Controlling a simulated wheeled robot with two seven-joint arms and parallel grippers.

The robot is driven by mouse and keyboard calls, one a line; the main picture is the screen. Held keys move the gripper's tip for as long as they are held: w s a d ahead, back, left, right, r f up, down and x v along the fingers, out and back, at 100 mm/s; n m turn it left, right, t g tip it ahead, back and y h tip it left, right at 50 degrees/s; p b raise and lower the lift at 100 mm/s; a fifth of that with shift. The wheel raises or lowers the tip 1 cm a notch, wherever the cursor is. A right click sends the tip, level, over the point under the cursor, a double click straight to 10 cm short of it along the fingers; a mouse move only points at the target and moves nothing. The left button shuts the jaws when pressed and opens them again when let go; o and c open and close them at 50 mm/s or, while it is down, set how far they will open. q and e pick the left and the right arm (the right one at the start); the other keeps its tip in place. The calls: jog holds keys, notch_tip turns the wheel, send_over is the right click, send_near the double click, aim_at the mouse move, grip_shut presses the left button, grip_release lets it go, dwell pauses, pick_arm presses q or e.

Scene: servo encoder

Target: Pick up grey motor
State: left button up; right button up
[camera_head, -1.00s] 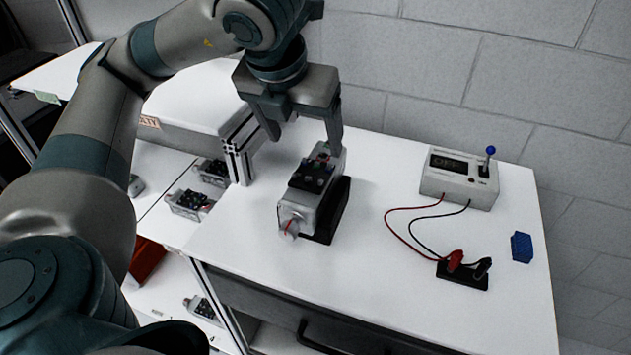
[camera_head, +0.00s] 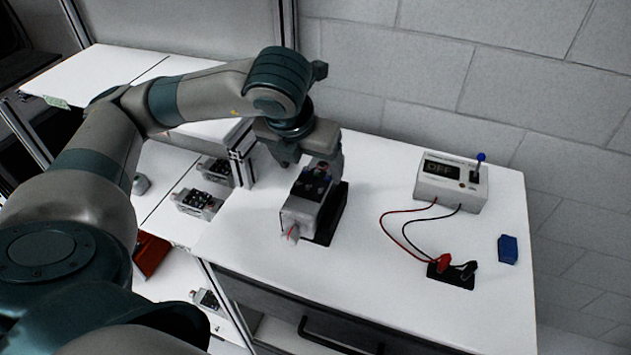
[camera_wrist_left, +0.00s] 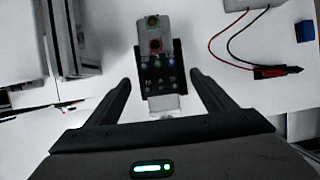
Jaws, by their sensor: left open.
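The grey motor (camera_head: 300,215) with a black connector block on top sits on a black stand (camera_head: 333,218) on the white table. Its shaft end points toward the front of the table. My left gripper (camera_head: 308,178) is open, low over the back part of the motor. In the left wrist view, the fingers (camera_wrist_left: 161,88) are on either side of the motor (camera_wrist_left: 152,42), with gaps between them and it. Part of the motor's back is hidden by the gripper in the head view. My right gripper does not show.
A power supply box (camera_head: 452,183) with a blue-tipped lever stands at right, wired to a black terminal block (camera_head: 451,274). A blue block (camera_head: 508,249) lies near the right edge.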

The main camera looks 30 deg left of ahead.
aim_at(315, 178)
pick_arm(q)
jog(key=shift+p+x, duration=0.3)
jog(key=shift+x, duration=1.45)
jog(key=shift+w+a+f+p, duration=0.2)
jog(key=shift+w+f+p, duration=0.15)
jog(key=shift+f+p, duration=0.35)
jog(key=p+x, duration=0.1)
jog(key=x, duration=0.1)
jog(key=shift+w+f+p, duration=0.2)
jog(key=shift+f+p, duration=0.1)
jog(key=shift+p, duration=0.05)
jog(key=shift+w+a+f, duration=0.1)
jog(key=shift+w+f, duration=0.05)
jog(key=shift+f, duration=0.25)
jog(key=shift+c, duration=0.4)
grip_shut()
jog(key=shift+w+r, duration=0.1)
jog(key=shift+r, duration=0.05)
